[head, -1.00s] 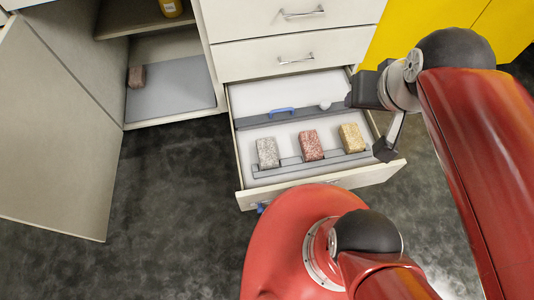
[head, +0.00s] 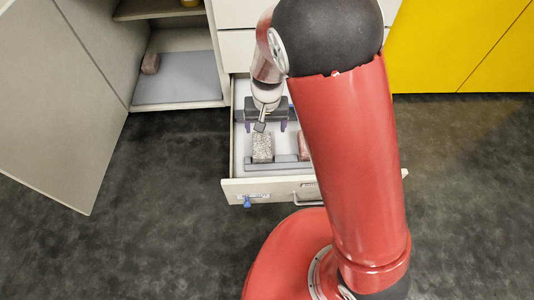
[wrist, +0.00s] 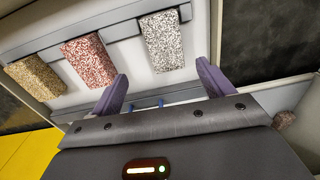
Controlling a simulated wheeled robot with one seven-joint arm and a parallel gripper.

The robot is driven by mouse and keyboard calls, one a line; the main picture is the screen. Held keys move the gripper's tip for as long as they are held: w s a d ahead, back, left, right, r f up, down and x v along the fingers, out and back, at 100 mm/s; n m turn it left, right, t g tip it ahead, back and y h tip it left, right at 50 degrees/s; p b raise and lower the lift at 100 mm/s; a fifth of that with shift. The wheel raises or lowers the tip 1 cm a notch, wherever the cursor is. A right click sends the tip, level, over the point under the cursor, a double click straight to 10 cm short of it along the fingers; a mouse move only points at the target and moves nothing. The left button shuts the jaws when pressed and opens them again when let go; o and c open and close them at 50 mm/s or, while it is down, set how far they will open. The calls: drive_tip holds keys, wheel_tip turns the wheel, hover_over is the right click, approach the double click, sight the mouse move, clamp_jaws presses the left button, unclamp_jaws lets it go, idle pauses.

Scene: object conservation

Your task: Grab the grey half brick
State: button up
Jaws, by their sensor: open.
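The speckled grey half brick (head: 262,147) stands in the open drawer, at the left of a row of bricks, against a grey rail. My gripper (head: 265,128) is open and empty over the drawer, just behind and above the grey brick. In the wrist view, the grey brick (wrist: 163,40) lies beyond the two purple fingertips (wrist: 162,70), roughly in line with the gap between them. I see no contact.
A red brick (wrist: 88,62) and a yellow brick (wrist: 35,78) share the row; my arm hides the yellow one in the head view. The drawer front (head: 270,190) and side walls border the space. An open cabinet holds a brown brick (head: 151,64) on the left.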

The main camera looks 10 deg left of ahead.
sight(262, 144)
drive_tip(key=f, duration=0.3)
drive_tip(key=shift+s+a, duration=0.25)
drive_tip(key=shift+a, duration=0.1)
drive_tip(key=f+b, duration=0.1)
drive_tip(key=f, duration=0.2)
drive_tip(key=f+b, duration=0.1)
drive_tip(key=f, duration=0.3)
drive_tip(key=shift+a+f, duration=0.2)
drive_tip(key=shift+f, duration=0.05)
drive_tip(key=shift+c, duration=0.4)
drive_tip(key=c, duration=1.2)
drive_tip(key=shift+r, duration=0.1)
drive_tip(key=shift+c, duration=0.8)
drive_tip(key=shift+r, duration=0.1)
